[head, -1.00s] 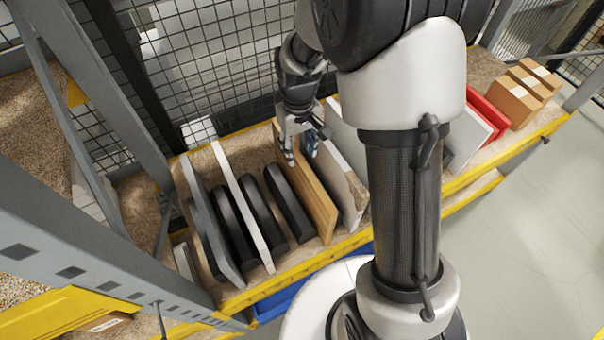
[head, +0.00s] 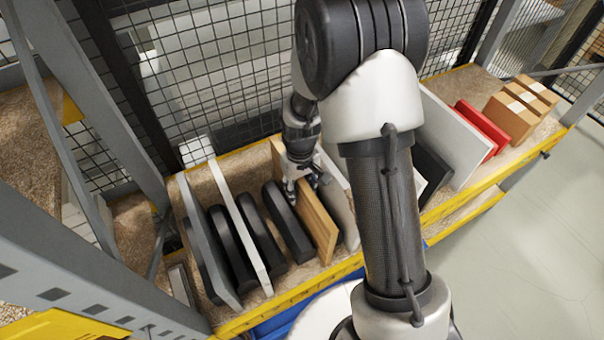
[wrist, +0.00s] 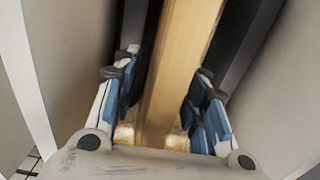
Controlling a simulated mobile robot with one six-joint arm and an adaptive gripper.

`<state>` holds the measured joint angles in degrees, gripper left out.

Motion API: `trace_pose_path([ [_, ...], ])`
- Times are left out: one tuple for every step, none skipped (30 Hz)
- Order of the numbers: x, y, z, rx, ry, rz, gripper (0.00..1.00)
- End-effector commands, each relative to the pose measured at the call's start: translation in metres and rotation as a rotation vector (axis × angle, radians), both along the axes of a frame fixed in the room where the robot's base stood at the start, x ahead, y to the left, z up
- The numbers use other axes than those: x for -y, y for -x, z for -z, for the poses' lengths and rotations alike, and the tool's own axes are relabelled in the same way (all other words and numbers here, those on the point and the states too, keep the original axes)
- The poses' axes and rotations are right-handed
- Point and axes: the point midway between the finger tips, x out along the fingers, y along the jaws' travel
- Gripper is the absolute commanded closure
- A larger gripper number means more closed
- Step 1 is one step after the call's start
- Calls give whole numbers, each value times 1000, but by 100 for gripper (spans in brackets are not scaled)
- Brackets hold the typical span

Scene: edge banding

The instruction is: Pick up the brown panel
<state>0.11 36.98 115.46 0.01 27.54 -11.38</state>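The brown panel (head: 318,226) stands on edge on the shelf, between a black piece and a light grey panel. My gripper (head: 304,190) is at its upper edge, with the arm reaching down from above. In the wrist view the panel (wrist: 180,65) runs between the two blue-padded fingers of my gripper (wrist: 166,100). The fingers are spread, one on each side, with a visible gap to the panel on both sides. The panel's lower part is partly hidden.
Several black pieces (head: 288,222) and a white panel (head: 240,228) stand close on the left. A grey panel (head: 455,135), red panels (head: 482,128) and cardboard boxes (head: 512,115) are on the right. Wire mesh (head: 215,75) stands behind. A yellow edge (head: 300,290) runs along the front.

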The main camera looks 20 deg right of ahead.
Motion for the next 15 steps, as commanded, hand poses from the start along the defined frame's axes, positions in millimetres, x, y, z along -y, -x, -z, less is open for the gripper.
trace_pose_path([
  [0, 0, 0, 0, 0, 0, 60],
  [0, 0, 0, 0, 0, 0, 61],
  [0, 0, 0, 0, 0, 0, 64],
  [0, 0, 0, 0, 0, 0, 66],
  [0, 0, 0, 0, 0, 0, 68],
  [0, 0, 0, 0, 0, 0, 71],
  [0, 0, 0, 0, 0, 0, 73],
  [0, 0, 0, 0, 0, 0, 75],
  [0, 0, 0, 0, 0, 0, 77],
  [0, 0, 0, 0, 0, 0, 79],
  [0, 0, 0, 0, 0, 0, 81],
  [0, 0, 0, 0, 0, 0, 84],
  [0, 0, 0, 0, 0, 0, 86],
  [0, 0, 0, 0, 0, 0, 88],
  [0, 0, 0, 0, 0, 0, 91],
])
